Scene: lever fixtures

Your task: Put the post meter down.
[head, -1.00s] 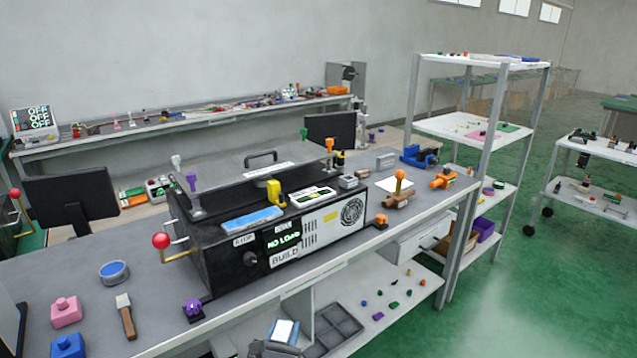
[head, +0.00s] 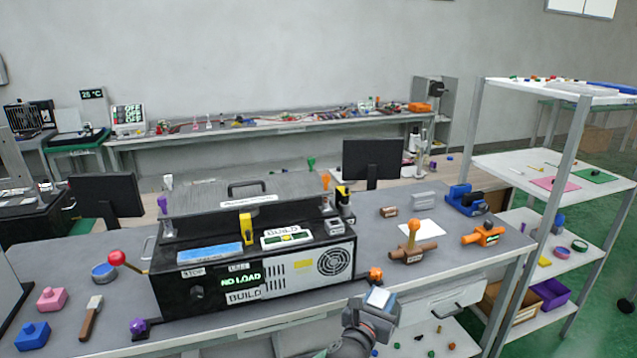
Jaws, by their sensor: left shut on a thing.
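My left gripper (head: 366,318) comes in from the bottom of the head view, in front of the workbench's front edge. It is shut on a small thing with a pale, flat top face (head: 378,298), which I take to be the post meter. The gripper hides most of its body, and no reading on it can be made out. It appears held clear of the bench, near an orange knob (head: 375,275) at the bench edge. My right gripper is not in view.
A black test box (head: 180,293) marked "NO LOAD" and "BUILD" fills the bench's middle. To its right are a brown lever fixture (head: 413,252), a white sheet (head: 424,229), an orange valve (head: 483,235) and a blue fixture (head: 466,201). A drawer and open shelf lie below; shelving stands right.

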